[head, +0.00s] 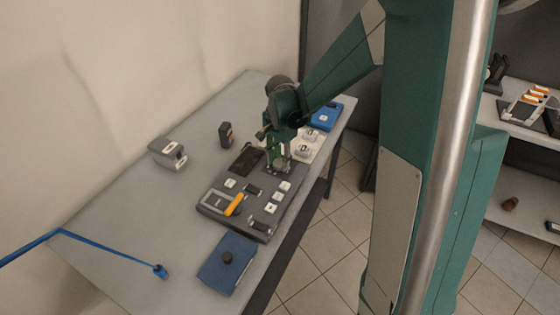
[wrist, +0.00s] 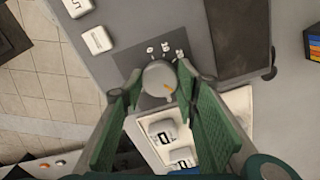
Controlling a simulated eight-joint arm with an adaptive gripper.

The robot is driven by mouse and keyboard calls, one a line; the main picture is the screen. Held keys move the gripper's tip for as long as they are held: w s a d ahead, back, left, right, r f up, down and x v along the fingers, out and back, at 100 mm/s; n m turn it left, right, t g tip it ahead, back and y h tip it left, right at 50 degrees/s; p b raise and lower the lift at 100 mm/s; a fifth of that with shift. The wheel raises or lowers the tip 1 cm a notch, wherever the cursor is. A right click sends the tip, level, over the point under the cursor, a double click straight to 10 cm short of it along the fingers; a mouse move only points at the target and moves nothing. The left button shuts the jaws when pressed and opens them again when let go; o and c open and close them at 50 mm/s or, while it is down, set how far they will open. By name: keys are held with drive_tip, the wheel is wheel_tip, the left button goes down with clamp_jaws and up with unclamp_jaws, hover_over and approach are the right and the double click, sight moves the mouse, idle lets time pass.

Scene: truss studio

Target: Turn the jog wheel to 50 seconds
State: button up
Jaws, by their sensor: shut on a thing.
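The jog wheel (wrist: 158,76) is a round grey knob with an orange mark on its face, on the dark control panel (wrist: 125,40). The mark lies toward the knob's lower right in the wrist view. A few white numbers show on the dark plate above the knob; the rest of the scale is hidden. My gripper (wrist: 160,73) has its green fingers on both sides of the knob, shut on it. In the head view my gripper (head: 279,160) reaches down to the far right part of the panel (head: 210,208) and largely hides the wheel.
White buttons and an orange lever (head: 235,205) sit on the panel. A white tray (wrist: 239,101) with switch-like blocks lies beside it. A blue box (head: 228,263) with a black knob, a grey device (head: 167,153) and a dark block (head: 226,134) stand apart on the grey table (head: 120,215).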

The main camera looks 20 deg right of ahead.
sight(280, 162)
drive_tip(key=shift+m, duration=0.4)
drive_tip(key=o, duration=0.9)
drive_tip(key=shift+r, duration=0.15)
drive_tip(key=shift+r, duration=5.9)
